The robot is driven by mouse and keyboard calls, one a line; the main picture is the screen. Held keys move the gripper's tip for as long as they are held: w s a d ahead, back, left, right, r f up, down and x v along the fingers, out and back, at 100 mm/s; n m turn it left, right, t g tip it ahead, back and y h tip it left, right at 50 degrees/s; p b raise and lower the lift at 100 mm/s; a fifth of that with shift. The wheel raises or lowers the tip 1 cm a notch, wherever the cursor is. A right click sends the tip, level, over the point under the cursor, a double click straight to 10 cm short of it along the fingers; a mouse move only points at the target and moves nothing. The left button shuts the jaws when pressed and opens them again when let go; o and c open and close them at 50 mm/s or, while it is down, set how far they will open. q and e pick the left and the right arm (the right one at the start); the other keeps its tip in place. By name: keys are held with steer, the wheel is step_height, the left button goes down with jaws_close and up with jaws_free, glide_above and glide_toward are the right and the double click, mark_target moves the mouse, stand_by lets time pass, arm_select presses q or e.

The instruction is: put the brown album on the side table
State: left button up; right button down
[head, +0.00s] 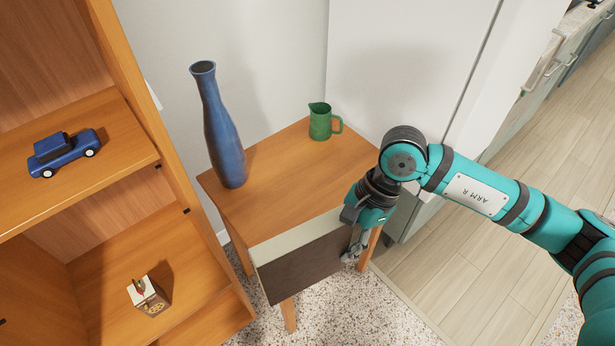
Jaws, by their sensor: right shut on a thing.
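The brown album (305,268) stands on edge, its dark brown cover facing forward and its cream page edge upward. It shows at the front edge of the wooden side table (285,165) and hides part of the table's front. I cannot tell whether it touches the table. My right gripper (352,236) is shut on the album's right end. My left gripper is not in view.
A tall blue vase (222,135) stands at the table's back left, and a green jug (321,122) at the back right. The tabletop between them and the album is clear. A wooden shelf (115,130) on the left holds a blue toy car (65,150) and a small box (147,296).

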steer(key=s+a+f+m+t+h+b, duration=0.1)
steer(key=a+m+t+b, duration=0.15)
steer(key=a+m, duration=0.5)
steer(key=s+a+f+m+t+b, duration=0.1)
steer(key=a+m+t, duration=0.2)
steer(key=a+m, duration=0.4)
steer(key=shift+m, duration=0.65)
steer(key=w+d+f, duration=0.1)
steer(key=w+d, duration=0.2)
steer(key=w, duration=0.1)
steer(key=w+d+f+b, duration=0.1)
steer(key=w+d+f, duration=0.1)
steer(key=w, duration=0.3)
steer(key=w+d+f+b, duration=0.1)
steer(key=w+d, duration=0.3)
steer(key=d, duration=0.1)
steer(key=shift+w+f, duration=0.3)
steer(key=shift+f, duration=0.1)
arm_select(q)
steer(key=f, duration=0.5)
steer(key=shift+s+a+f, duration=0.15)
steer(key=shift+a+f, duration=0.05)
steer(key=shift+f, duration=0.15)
arm_select(e)
steer(key=c, duration=0.9)
jaws_free()
steer(key=shift+s, duration=0.1)
steer(key=v, duration=1.2)
steer(key=shift+a+r, duration=0.1)
steer(key=shift+a, duration=0.15)
